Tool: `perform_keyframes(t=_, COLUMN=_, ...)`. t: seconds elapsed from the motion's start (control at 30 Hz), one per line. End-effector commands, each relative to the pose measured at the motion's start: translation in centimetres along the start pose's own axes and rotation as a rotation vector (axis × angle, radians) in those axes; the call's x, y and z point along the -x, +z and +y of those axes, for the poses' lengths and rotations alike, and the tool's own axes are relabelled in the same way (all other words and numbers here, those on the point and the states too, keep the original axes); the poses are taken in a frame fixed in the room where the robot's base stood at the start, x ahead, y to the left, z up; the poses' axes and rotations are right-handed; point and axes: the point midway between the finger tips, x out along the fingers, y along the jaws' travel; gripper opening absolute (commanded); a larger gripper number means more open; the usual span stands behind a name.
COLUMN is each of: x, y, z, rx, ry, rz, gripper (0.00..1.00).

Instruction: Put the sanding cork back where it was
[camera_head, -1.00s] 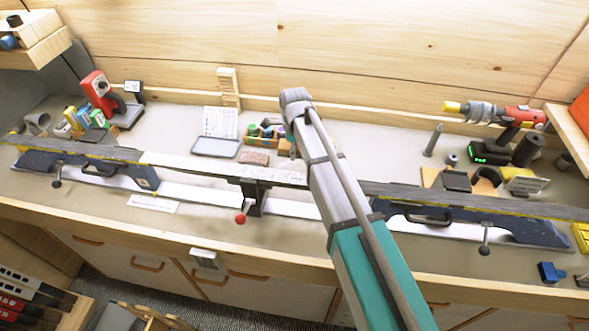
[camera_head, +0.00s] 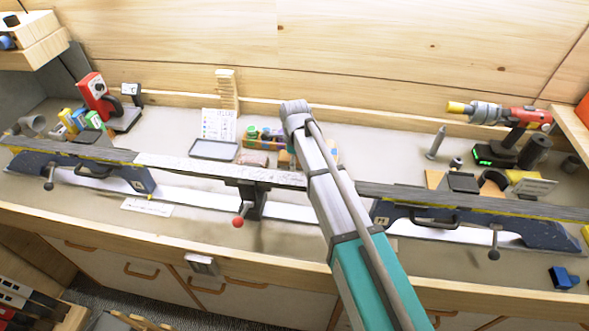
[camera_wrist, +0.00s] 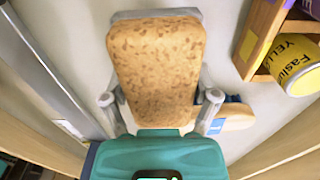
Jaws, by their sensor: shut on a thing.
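The sanding cork (camera_wrist: 155,70) is a speckled tan block with rounded corners. It fills the middle of the wrist view, and my gripper (camera_wrist: 158,100) is shut on it. Grey finger parts show at its sides and behind its far end. In the head view my own arm hides the gripper. A small tan patch (camera_head: 285,159) shows left of the arm there; I cannot tell whether it is the cork. Whether the cork touches the bench cannot be told.
A wooden box of wax (camera_head: 265,133) stands behind the ski (camera_head: 205,167); a brown block (camera_head: 255,159) lies before it. A yellow tin (camera_wrist: 295,68) is at the wrist view's right. A grey tray (camera_head: 214,150) lies left of the box.

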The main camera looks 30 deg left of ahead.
Motion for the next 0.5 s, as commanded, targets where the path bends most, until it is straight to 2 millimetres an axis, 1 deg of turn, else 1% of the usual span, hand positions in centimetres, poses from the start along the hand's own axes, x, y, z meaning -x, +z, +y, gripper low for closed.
perform_keyframes(t=0.3, x=-2.6, y=0.0, z=0.0, rx=0.0, ry=0.0, rz=0.0, gripper=0.39)
perform_keyframes(t=0.5, x=-3.6, y=0.0, z=0.0, rx=0.0, ry=0.0, rz=0.0, gripper=0.39)
